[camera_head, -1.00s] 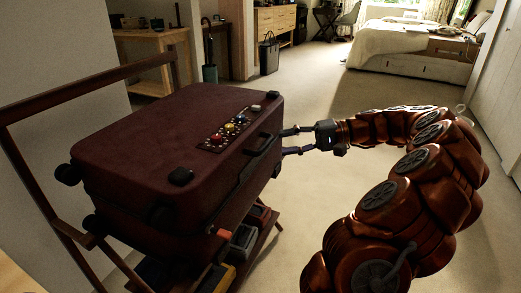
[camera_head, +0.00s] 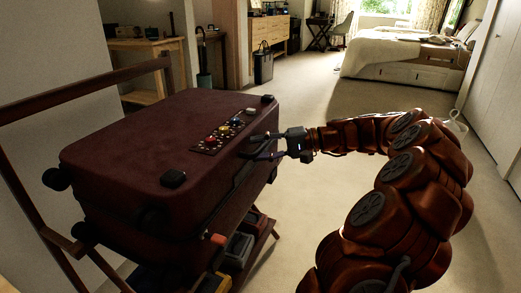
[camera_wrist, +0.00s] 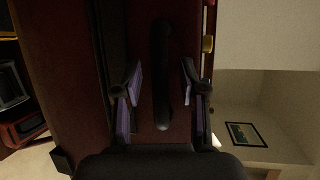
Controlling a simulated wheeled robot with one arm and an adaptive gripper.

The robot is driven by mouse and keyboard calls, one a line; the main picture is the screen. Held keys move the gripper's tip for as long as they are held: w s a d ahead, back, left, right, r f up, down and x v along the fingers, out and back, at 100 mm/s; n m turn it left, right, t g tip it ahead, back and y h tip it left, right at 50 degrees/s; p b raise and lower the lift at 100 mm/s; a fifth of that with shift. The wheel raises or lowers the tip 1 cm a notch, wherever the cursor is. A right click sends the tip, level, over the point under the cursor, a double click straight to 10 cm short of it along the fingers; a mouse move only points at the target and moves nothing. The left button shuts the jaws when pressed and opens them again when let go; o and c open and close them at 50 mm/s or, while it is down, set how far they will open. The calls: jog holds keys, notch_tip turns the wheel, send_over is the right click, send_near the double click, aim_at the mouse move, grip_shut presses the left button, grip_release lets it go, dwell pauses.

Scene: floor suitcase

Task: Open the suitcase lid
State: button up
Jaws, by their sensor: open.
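The dark red suitcase (camera_head: 130,150) lies flat with its lid shut. Its side also fills much of the wrist view (camera_wrist: 65,90). A black handle (camera_wrist: 162,75) is on the side facing my gripper. My gripper (camera_head: 250,148) is open at that side, near the lid edge. In the wrist view its two purple-padded fingers (camera_wrist: 162,75) stand on either side of the handle, with gaps to it. In the head view the fingers partly cover the handle. Whether the fingertips touch the suitcase, I cannot tell.
The suitcase rests on a wooden rack (camera_head: 80,96) with items on a lower shelf. Coloured knobs (camera_head: 220,135) sit on the lid. A wall is close behind the rack. Open carpet (camera_head: 300,100) lies to the right, with a bed (camera_head: 405,58) farther back.

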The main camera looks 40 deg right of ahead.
grip_shut()
dwell(0.6)
